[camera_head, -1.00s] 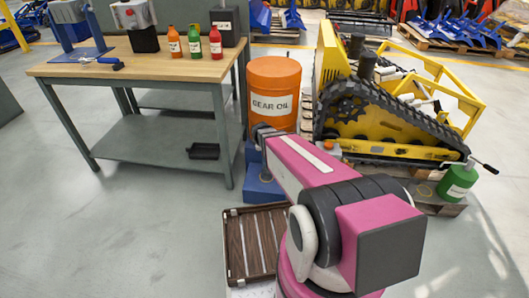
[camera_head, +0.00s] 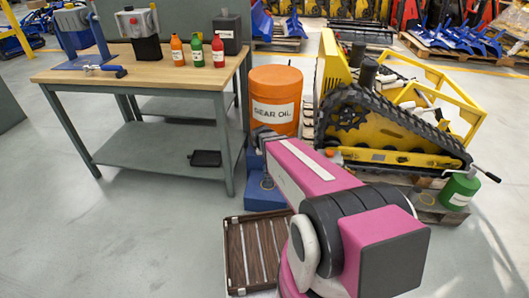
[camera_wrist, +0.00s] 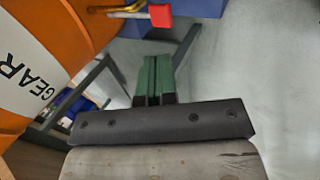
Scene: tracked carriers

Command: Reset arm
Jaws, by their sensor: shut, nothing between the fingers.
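My pink and grey arm reaches forward from the bottom of the head view toward the orange gear oil drum, its far end low in front of it. In the wrist view my gripper (camera_wrist: 153,98) shows two green fingers side by side, shut and empty. The fingers point away over grey floor. In the head view I cannot make out the fingers.
The gear oil drum (camera_head: 275,85) stands above a blue base beside the workbench (camera_head: 150,78); it fills the wrist view's left side (camera_wrist: 22,75). A yellow tracked carrier (camera_head: 385,125) is right. A brown slatted tray (camera_head: 233,262) lies near my base. Floor at left is clear.

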